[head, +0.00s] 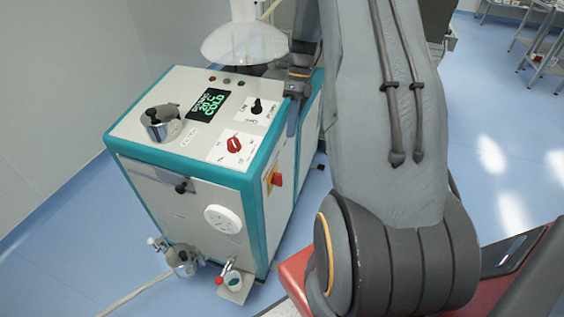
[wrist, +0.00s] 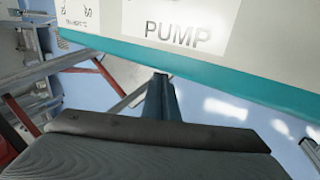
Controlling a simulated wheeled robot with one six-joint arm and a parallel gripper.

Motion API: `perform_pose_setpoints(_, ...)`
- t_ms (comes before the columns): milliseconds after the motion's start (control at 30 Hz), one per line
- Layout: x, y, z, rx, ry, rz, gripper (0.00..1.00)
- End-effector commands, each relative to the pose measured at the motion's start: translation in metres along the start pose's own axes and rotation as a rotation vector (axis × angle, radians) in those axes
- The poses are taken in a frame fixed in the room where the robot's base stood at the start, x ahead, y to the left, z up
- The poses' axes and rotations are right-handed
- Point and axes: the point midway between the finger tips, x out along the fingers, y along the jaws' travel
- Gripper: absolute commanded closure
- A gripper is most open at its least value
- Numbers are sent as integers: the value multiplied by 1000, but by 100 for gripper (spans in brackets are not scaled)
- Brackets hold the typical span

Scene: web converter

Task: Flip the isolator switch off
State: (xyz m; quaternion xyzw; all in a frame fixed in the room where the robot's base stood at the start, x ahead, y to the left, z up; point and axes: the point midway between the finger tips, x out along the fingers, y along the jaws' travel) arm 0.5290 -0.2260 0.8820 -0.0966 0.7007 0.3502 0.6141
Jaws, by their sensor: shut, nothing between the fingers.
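The teal-and-white machine (head: 185,190) stands left of centre in the head view. What looks like the isolator switch is a red handle (head: 276,179) on a yellow plate, low on its right side face. A red knob (head: 234,145) and a black knob (head: 257,106) sit on the top panel. My gripper (head: 291,130) hangs fingers down at the machine's right top edge, above and behind the red handle. In the wrist view the shut fingers (wrist: 161,78) point toward the teal edge under a "PUMP" label (wrist: 186,34). The red handle is not visible there. Contact cannot be told.
A metal pot (head: 160,124) and a lit display (head: 208,104) are on the machine's top. A clear dome (head: 245,44) hangs above its back. Valves (head: 182,260) stick out at the lower front. Blue floor (head: 500,130) is open at right, with metal racks (head: 545,50) beyond.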

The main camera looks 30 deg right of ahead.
Motion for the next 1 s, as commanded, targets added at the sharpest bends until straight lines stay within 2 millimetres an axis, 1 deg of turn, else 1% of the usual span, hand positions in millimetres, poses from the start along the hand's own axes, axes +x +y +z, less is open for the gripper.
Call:
perform_pose_setpoints(167,3,1,1,-3,1,1,100)
perform_pose_setpoints(267,12,2,1,-4,3,2,100)
perform_pose_setpoints(367,27,3,1,-5,4,4,100)
perform_pose_setpoints(700,94,4,1,-7,4,4,100)
perform_pose_setpoints(767,104,4,1,-8,5,2,100)
perform_pose_setpoints(833,104,17,1,-9,4,1,100)
perform_pose_setpoints(1000,111,33,2,-8,3,1,100)
